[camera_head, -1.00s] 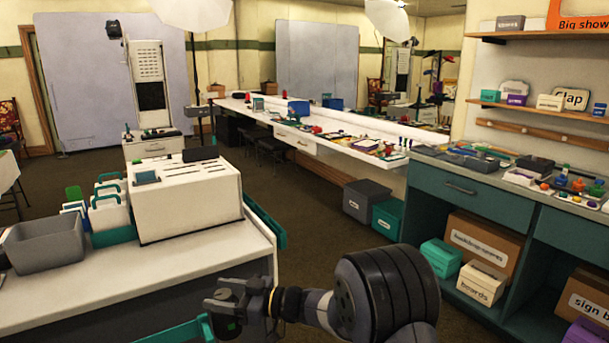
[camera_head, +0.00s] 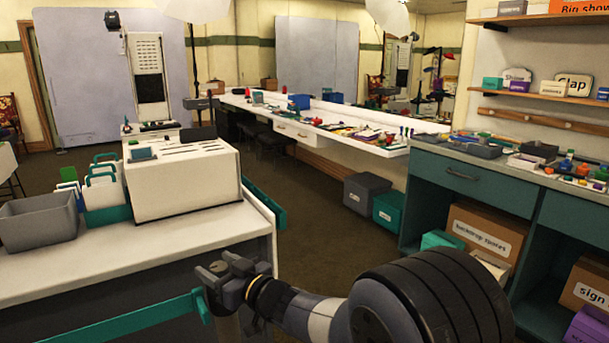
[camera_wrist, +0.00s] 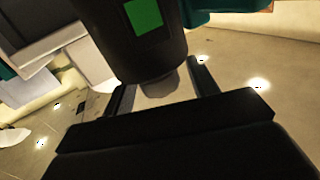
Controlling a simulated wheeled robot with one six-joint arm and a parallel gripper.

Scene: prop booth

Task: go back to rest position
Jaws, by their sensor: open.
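My gripper (camera_head: 216,274) is in the lower middle of the head view, in front of the white counter's near right corner. Its jaws are apart, and I see nothing held. In the wrist view the two dark fingers (camera_wrist: 162,88) are spread. A dark rounded body with a green square lies beyond and between them in that view; I cannot tell whether it is part of me. My arm runs from the lower right to the gripper.
The white counter (camera_head: 60,275) holds a grey bin (camera_head: 38,228) and a white slotted box (camera_head: 185,188). A teal rail (camera_head: 120,322) runs near my gripper. The teal cabinet (camera_head: 480,184) stands to the right. Open floor (camera_head: 318,220) lies between them.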

